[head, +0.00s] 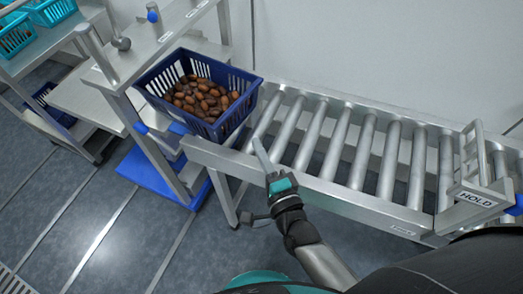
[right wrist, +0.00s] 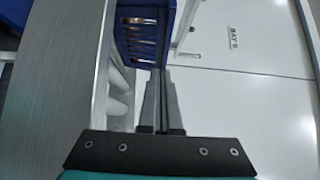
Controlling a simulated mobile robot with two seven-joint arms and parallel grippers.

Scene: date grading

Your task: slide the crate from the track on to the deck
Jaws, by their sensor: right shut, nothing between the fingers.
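The dark blue slatted crate (head: 243,108) holds many brown dates and sits at the left end of the roller track (head: 345,150), beside the metal stand (head: 165,38) with a labelled top. How much of the crate still rests on the rollers is hidden under it. My right gripper (head: 258,145) is shut and empty, its fingertips close to the crate's right side. In the right wrist view the shut fingers (right wrist: 162,78) point at the crate wall (right wrist: 135,42); I cannot tell whether they touch. My left gripper is not in view.
A HOLD sign (head: 476,198) stands on a gate frame at the track's right end. The rollers right of the crate are empty. Turquoise crates (head: 52,12) stand on a rack at upper left. A blue base plate (head: 150,175) lies low under the stand.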

